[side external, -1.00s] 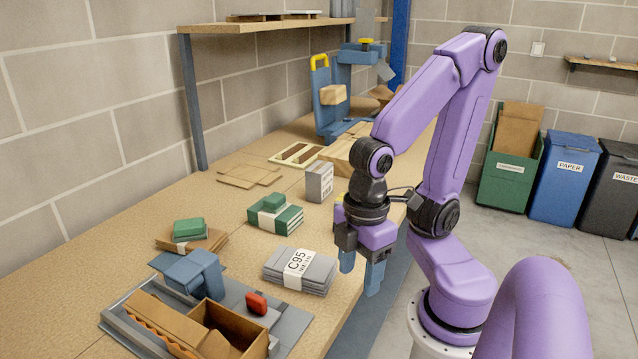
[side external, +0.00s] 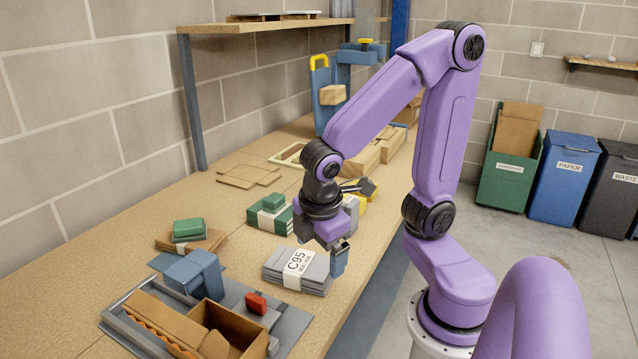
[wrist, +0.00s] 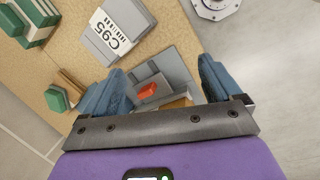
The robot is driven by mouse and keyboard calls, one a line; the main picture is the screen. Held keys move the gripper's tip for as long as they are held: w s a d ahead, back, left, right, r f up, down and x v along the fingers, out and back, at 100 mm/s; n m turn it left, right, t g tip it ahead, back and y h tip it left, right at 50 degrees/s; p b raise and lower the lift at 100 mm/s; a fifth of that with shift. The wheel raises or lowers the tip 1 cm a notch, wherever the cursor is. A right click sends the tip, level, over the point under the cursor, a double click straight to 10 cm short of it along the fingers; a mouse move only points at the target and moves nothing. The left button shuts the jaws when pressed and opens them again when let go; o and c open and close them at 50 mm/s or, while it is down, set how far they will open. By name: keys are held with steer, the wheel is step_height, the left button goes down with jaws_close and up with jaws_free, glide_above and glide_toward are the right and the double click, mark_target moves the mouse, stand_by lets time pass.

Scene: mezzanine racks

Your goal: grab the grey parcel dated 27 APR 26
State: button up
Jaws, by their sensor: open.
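A flat grey stack (side external: 297,270) with a white band printed "C95" lies on the bench; the smaller print under it is too small to read. It also shows in the wrist view (wrist: 118,32), ahead of the fingers. A second grey parcel, upright in the earlier side view, is now mostly hidden behind my wrist. No 27 APR 26 date is legible on either. My gripper (side external: 335,262) is open and empty, pointing down just above and beside the right end of the C95 stack. In the wrist view its blue fingers (wrist: 162,70) stand wide apart.
Green banded stacks (side external: 270,214) and a small green pack on brown card (side external: 188,230) lie to the left. A grey-blue fixture (side external: 190,275), a red block (side external: 256,303) and an open carton (side external: 232,325) fill the near end. Bare bench lies left of the stacks.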

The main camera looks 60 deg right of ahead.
steer(key=w+d+n+h, duration=0.1)
steer(key=w+d+h, duration=0.2)
steer(key=w+d, duration=0.3)
steer(key=w+d+n+h, duration=0.1)
steer(key=w+d+h, duration=0.25)
steer(key=w, duration=0.55)
steer(key=w+d+f+n+h, duration=0.1)
steer(key=w+d+h, duration=0.15)
steer(key=d, duration=0.35)
steer(key=w+d+f+n+g+h, duration=0.1)
steer(key=w+d, duration=0.3)
steer(key=d, duration=0.2)
steer(key=w+d+f+n+h, duration=0.1)
steer(key=w+d, duration=0.2)
steer(key=d, duration=0.3)
steer(key=shift+s+r+x, duration=0.15)
steer(key=shift+x, duration=4.3)
steer(key=shift+s+r+x, duration=0.15)
steer(key=shift+x, duration=4.3)
steer(key=shift+d, duration=0.1)
steer(key=c, duration=1.3)
